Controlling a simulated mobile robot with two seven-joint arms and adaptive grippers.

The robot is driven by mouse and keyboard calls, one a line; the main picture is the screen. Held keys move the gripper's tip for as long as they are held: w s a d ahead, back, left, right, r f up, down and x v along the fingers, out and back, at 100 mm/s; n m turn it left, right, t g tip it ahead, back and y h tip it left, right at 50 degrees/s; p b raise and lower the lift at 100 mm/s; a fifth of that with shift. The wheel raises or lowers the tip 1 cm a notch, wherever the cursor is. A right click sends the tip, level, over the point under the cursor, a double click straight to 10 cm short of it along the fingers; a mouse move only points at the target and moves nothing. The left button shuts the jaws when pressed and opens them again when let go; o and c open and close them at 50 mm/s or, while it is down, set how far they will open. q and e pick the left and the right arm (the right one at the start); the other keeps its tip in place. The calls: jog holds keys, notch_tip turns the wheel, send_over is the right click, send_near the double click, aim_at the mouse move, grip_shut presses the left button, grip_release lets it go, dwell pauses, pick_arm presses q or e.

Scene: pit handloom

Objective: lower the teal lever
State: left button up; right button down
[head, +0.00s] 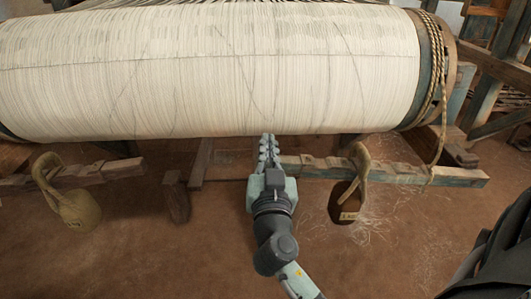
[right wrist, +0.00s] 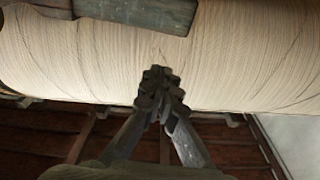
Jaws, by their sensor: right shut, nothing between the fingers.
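A long notched wooden bar (head: 400,174) with worn teal paint towards its right end runs beneath the roll of warp in the head view. It looks like the teal lever, but I cannot be sure. A rope (head: 437,110) comes down from the roll's right end to this bar. My right gripper (head: 268,146) is shut and empty, just left of the bar's left part and close under the roll; I cannot tell whether it touches anything. In the right wrist view its closed fingers (right wrist: 160,95) show against the warp. My left gripper is not in view.
The big roll of pale warp (head: 220,70) spans the head view. A weight (head: 345,203) hangs from the bar by a loop. Another weight (head: 77,209) hangs from a second notched bar (head: 110,170) at left. The brown floor (head: 160,260) is open in front.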

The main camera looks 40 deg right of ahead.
jog(key=shift+x, duration=0.9)
jog(key=f, duration=0.2)
jog(key=shift+s+a+f, duration=0.2)
jog(key=shift+a+f, duration=0.15)
jog(key=shift+f, duration=0.05)
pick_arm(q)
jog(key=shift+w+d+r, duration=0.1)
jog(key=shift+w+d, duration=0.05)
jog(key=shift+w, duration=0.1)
pick_arm(e)
jog(key=shift+s+a+f, duration=0.1)
jog(key=shift+a+f, duration=0.05)
jog(key=shift+f, duration=0.4)
